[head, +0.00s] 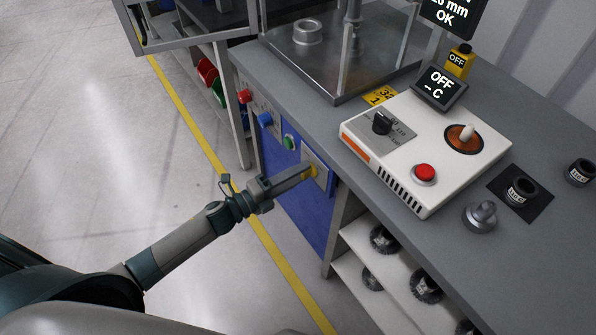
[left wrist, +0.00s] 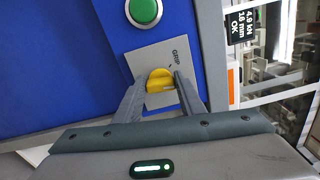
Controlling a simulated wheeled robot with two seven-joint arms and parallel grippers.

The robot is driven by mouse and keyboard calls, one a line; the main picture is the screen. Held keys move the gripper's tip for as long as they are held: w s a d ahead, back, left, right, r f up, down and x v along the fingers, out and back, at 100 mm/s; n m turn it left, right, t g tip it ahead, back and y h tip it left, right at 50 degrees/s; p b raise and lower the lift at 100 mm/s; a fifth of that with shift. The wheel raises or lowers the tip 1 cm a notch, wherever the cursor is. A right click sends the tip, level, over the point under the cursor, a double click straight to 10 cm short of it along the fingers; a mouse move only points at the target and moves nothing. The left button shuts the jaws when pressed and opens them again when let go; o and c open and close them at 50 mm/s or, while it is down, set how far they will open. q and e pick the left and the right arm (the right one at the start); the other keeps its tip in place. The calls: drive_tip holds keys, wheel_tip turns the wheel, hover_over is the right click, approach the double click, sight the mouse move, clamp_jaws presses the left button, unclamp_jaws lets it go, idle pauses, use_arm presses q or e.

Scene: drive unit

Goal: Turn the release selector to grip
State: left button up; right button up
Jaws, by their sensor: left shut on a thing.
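The release selector is a yellow knob (head: 312,174) on a pale plate (head: 322,170) on the blue front panel of the bench. My left gripper (head: 308,171) reaches it from the left and is shut on it. In the left wrist view, the yellow knob (left wrist: 160,79) sits between the two fingers of my left gripper (left wrist: 160,86). The word GRIP (left wrist: 180,56) is printed on the plate, above and right of the knob, with a short dark mark beside it. The knob's exact pointing direction is unclear, and any other label is hidden or unreadable. My right gripper is not in view.
A green button (head: 289,142), a blue knob (head: 265,119) and a red knob (head: 244,96) line the same panel. A white control box (head: 410,165) with a red button stands on the bench top. Open shelves (head: 365,255) lie right of the panel. The floor at left is clear.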

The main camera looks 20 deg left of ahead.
use_arm(q)
drive_tip(key=shift+f+n+p, duration=0.15)
drive_tip(key=shift+n+p, duration=0.5)
drive_tip(key=shift+n, duration=1.65)
drive_tip(key=shift+f+n+p, duration=0.15)
drive_tip(key=shift+n+p, duration=0.45)
drive_tip(key=shift+n, duration=1.7)
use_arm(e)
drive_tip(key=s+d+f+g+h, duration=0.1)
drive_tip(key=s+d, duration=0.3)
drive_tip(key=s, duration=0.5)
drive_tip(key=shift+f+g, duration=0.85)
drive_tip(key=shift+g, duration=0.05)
use_arm(q)
drive_tip(key=shift+n, duration=0.3)
drive_tip(key=o, duration=1)
drive_tip(key=shift+o, duration=0.2)
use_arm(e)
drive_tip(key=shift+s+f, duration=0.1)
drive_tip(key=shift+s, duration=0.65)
use_arm(q)
drive_tip(key=shift+s, duration=0.1)
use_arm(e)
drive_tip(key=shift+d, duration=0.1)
